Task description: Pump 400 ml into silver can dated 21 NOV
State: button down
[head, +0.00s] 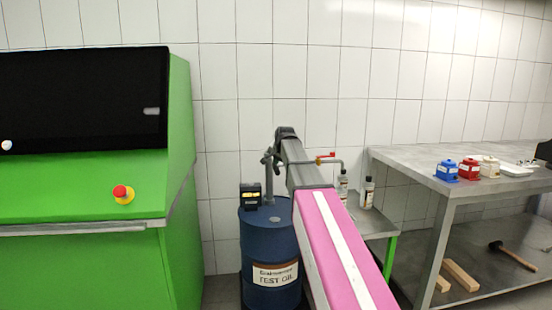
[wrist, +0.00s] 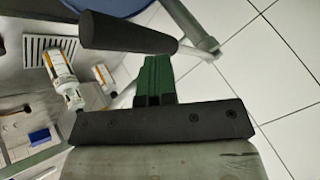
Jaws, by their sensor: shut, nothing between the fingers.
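The blue drum (head: 268,255) labelled test oil stands on the floor in the head view, with a hand pump (head: 268,165) on top. A small black display unit (head: 250,197) sits on the drum's lid. A spout with a red valve lever (head: 326,157) shows behind my arm. In the wrist view, my gripper's green fingers (wrist: 156,65) are shut and empty. A black cylindrical handle (wrist: 125,34) lies just past the fingertips; I cannot tell whether they touch. I cannot make out a silver can or a date label in either view.
A green console (head: 95,190) with a red stop button (head: 122,192) stands left. Bottles (head: 367,192) stand on a low metal stand by a grate (wrist: 50,50). A steel table (head: 450,180) on the right holds blue, red and white items; wooden blocks (head: 458,275) lie below.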

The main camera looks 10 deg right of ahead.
aim_at(278, 169)
jog(key=shift+s+f, duration=0.15)
jog(key=shift+f, duration=1)
jog(key=shift+s+f, duration=0.1)
jog(key=shift+f, duration=1)
dwell(2.2)
dwell(0.5)
jog(key=shift+w+r, duration=0.2)
jog(key=shift+r, duration=1.5)
jog(key=shift+w+r, duration=0.15)
jog(key=shift+r, duration=1.6)
jog(key=shift+w+r, duration=0.2)
jog(key=shift+r, duration=1.5)
jog(key=shift+w+r, duration=0.15)
jog(key=shift+r, duration=1.1)
jog(key=shift+w+r, duration=0.1)
jog(key=shift+r, duration=1.15)
